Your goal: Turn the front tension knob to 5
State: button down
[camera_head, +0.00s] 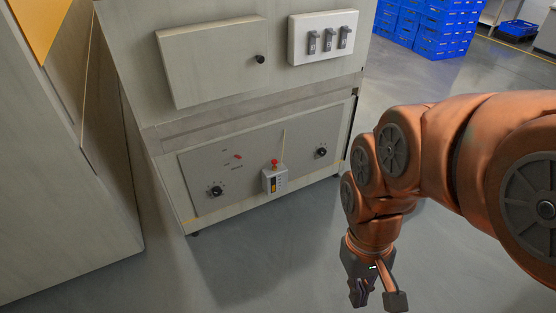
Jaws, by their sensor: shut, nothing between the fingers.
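The cabinet's lower grey panel (255,187) carries two black knobs. One knob (216,191) is at the lower left, with small marks around it. The other knob (321,152) is at the right, also with small marks. The lettering is too small to read, so I cannot tell which is the front tension knob or where either points. My gripper (378,298) hangs low at the bottom of the view, right of the cabinet. It is shut and empty, apart from both knobs, and points down over the floor.
A small red lever (238,156) sits on the panel. Above are a door with a black knob (260,59) and a switch plate (323,57). Blue crates (440,30) stand behind. Floor before the cabinet is clear.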

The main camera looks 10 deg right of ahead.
aim_at(322, 152)
jog(key=z, duration=0.05)
jog(key=i, duration=0.9)
jog(key=u, duration=0.25)
